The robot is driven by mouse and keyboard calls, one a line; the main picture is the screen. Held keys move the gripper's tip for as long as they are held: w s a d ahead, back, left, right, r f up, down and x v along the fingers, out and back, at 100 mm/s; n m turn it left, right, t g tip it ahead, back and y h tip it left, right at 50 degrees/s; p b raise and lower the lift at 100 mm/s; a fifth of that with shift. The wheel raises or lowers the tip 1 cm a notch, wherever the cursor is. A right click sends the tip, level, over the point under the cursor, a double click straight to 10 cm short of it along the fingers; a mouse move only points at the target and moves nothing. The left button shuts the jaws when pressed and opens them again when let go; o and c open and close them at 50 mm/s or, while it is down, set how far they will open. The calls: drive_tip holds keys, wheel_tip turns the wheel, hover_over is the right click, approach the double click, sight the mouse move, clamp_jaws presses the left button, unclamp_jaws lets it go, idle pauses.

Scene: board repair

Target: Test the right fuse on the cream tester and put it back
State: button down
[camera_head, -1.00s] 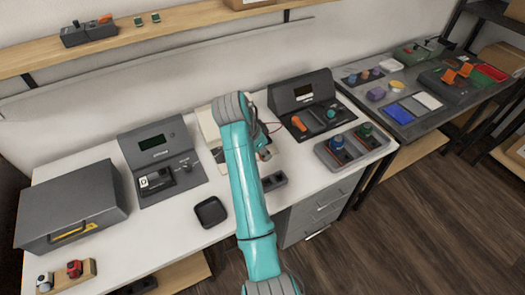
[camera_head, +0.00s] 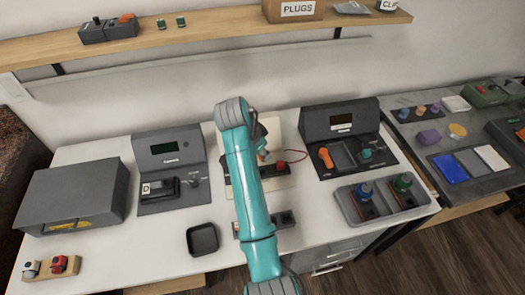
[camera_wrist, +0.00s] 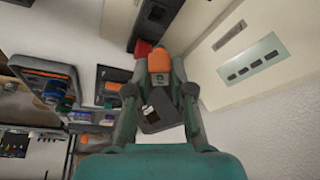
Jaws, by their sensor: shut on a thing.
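My gripper (camera_wrist: 160,88) is shut on a fuse-like piece (camera_wrist: 160,62) with an orange end and a grey body, seen in the wrist view. A dark square part (camera_wrist: 158,108) shows just behind it between the fingers. The cream tester (camera_head: 284,128) stands upright at the back of the white table, mostly hidden by my arm. Its cream face (camera_wrist: 215,62) with a pale slotted plate is close beside my gripper in the wrist view. In the head view a small orange spot (camera_head: 263,155) shows beside my arm. I cannot tell whether the held piece touches the tester.
A red knob (camera_head: 282,168) sits in front of the cream tester. A grey tray (camera_head: 352,212) with blue-topped and green-topped parts is at right. A dark console (camera_head: 345,120) stands behind it. Another console (camera_head: 168,148), a black dish (camera_head: 202,238) and a grey box (camera_head: 75,195) are left.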

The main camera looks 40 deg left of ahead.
hover_over(266, 170)
drive_tip(key=s, duration=0.2)
drive_tip(key=shift+w+a+f, duration=0.15)
drive_tip(key=shift+f, duration=1.1)
drive_tip(key=shift+w+a+f, duration=0.1)
drive_tip(key=shift+a+f, duration=0.05)
drive_tip(key=shift+f, duration=1.05)
drive_tip(key=shift+f, duration=1.05)
idle(0.9)
drive_tip(key=c, duration=0.7)
unclamp_jaws()
drive_tip(key=shift+o, duration=0.2)
drive_tip(key=shift+r, duration=1.65)
drive_tip(key=shift+r, duration=2.9)
